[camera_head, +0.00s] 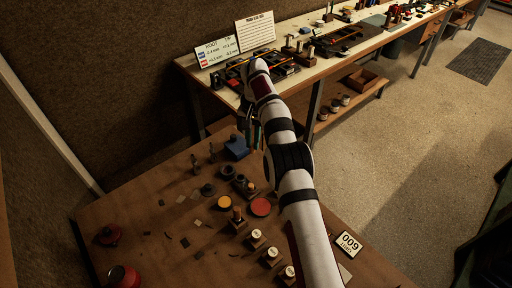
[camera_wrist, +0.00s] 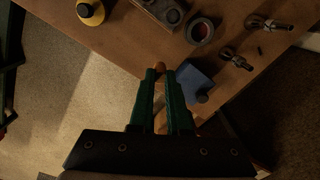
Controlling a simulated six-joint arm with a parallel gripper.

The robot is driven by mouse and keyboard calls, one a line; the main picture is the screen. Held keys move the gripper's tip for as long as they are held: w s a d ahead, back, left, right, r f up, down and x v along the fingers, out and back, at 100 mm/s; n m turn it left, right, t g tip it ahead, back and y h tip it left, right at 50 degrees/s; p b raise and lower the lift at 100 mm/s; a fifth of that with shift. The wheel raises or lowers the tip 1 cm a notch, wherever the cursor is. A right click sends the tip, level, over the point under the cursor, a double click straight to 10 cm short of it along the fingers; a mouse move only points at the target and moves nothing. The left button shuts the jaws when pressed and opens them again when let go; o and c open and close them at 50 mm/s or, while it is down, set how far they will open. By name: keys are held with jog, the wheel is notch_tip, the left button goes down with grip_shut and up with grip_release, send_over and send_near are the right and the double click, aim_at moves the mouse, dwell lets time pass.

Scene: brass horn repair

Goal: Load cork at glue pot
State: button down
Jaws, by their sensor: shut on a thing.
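My gripper (camera_wrist: 160,72) is shut on a slim tan-brown piece (camera_wrist: 160,120) held between its green fingers, with an orange-brown end showing at the tips. It looks like cork or a cork-tipped tool; I cannot tell which. In the head view my gripper (camera_head: 250,130) hangs beyond the far edge of the brown bench, right of a blue block (camera_head: 236,147). A dark round pot with a reddish inside (camera_wrist: 201,30) stands on the bench in the wrist view, apart from the fingertips. It may be the glue pot; no label shows.
The blue block also shows close right of my fingers in the wrist view (camera_wrist: 197,80). Two metal-topped stands (camera_wrist: 236,57) are farther right. A yellow-topped container (camera_wrist: 90,12) is at upper left. A cream-topped workbench (camera_head: 290,40) stands behind.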

jog(key=s+a+r+y, duration=0.1)
jog(key=s+a+y, duration=0.3)
jog(key=s, duration=1)
jog(key=shift+g+h, duration=0.3)
jog(key=shift+g, duration=0.1)
jog(key=shift+d+x, duration=0.15)
jog(key=shift+x, duration=1.3)
jog(key=shift+d+x, duration=0.15)
jog(key=shift+x, duration=1.25)
jog(key=shift+f, duration=0.65)
notch_tip(320, 180, up, 7)
